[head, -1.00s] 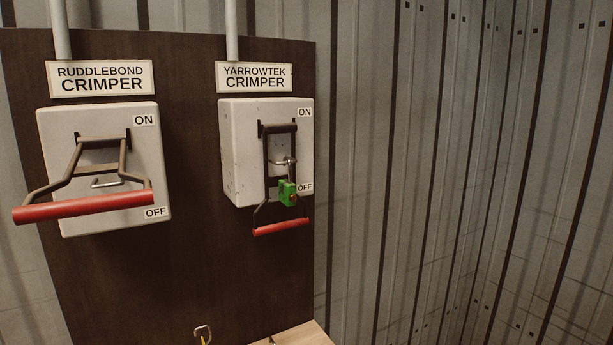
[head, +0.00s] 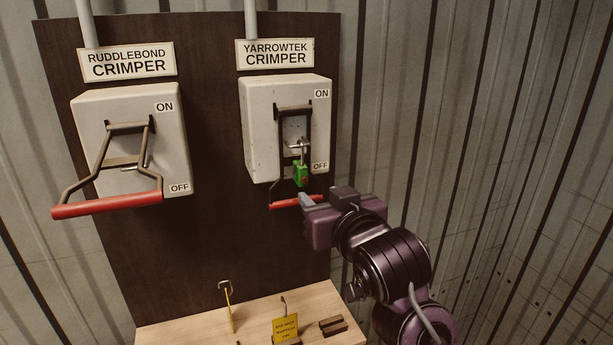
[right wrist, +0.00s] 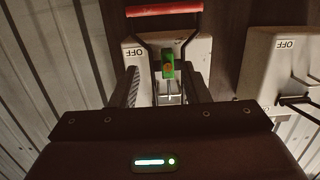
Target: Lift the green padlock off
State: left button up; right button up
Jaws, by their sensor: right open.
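The green padlock (head: 300,175) hangs by its shackle from the hasp of the Yarrowtek crimper switch (head: 261,130), inside the frame of its handle. The red grip (head: 284,203) of that handle is down, below the OFF label. My right gripper (head: 325,196) is open and empty, just below and to the right of the padlock, partly covering the red grip. In the right wrist view the padlock (right wrist: 168,65) appears between the two spread fingers (right wrist: 162,80), apart from both. My left gripper is not in view.
The Ruddlebond crimper switch (head: 165,130) is at left, its red handle (head: 108,204) sticking out. Below, a wooden shelf (head: 185,331) holds a yellow tag (head: 285,328) and a dark block (head: 333,326). Corrugated wall is at right.

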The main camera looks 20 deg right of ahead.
aim_at(304, 170)
jog(key=shift+t, duration=0.4)
jog(key=w+r+p, duration=0.2)
jog(key=w, duration=0.1)
jog(key=w+a+r+p, duration=0.1)
jog(key=w, duration=0.1)
jog(key=shift+w+p, duration=0.25)
jog(key=shift+p, duration=0.1)
jog(key=shift+w+f, duration=0.15)
jog(key=shift+w, duration=0.25)
jog(key=shift+w+f, duration=0.15)
jog(key=shift+w, duration=0.05)
jog(key=shift+s, duration=0.1)
grip_shut()
